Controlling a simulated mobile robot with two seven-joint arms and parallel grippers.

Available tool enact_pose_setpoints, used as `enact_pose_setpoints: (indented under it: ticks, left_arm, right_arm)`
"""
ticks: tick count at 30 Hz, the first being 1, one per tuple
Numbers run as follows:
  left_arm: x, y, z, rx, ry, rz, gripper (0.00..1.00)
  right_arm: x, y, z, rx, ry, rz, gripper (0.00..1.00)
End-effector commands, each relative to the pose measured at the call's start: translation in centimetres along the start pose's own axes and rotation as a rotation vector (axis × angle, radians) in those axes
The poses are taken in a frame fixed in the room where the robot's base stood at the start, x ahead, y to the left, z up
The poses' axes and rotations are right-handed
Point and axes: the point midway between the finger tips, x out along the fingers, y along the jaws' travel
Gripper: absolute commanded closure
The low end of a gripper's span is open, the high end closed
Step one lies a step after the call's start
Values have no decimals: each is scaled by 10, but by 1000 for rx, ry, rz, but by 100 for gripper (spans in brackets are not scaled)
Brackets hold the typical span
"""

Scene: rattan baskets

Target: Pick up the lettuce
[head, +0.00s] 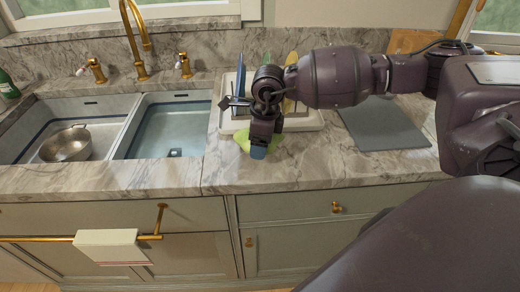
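The lettuce (243,139) is a light green, leafy thing on the marble counter, right of the sinks and in front of the dish rack. My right gripper (258,151) points down over it and hides its middle; green shows on both sides. The fingertips are low, at or just in front of the lettuce. I cannot tell whether the fingers are open or shut, or whether they touch it. My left gripper is not in view.
A white dish rack (230,122) with colored plates stands close behind the lettuce. A grey board (382,126) lies to the right. The double sink (170,128) is to the left, with a metal pot (66,146) in its left basin. The counter front (330,166) is clear.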

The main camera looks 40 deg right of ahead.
Motion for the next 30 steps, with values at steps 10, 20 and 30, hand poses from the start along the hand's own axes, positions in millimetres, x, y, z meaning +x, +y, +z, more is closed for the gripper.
enact_pose_setpoints:
  ticks: [10, 20, 30]
  left_arm:
    - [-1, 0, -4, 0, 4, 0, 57]
    - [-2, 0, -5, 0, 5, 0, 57]
    - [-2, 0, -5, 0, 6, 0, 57]
  right_arm:
    - [-92, -1, 12, -2, -3, -6, 52]
    - [-148, 0, 18, -1, -1, -3, 52]
    - [-160, 0, 19, -6, 0, -1, 52]
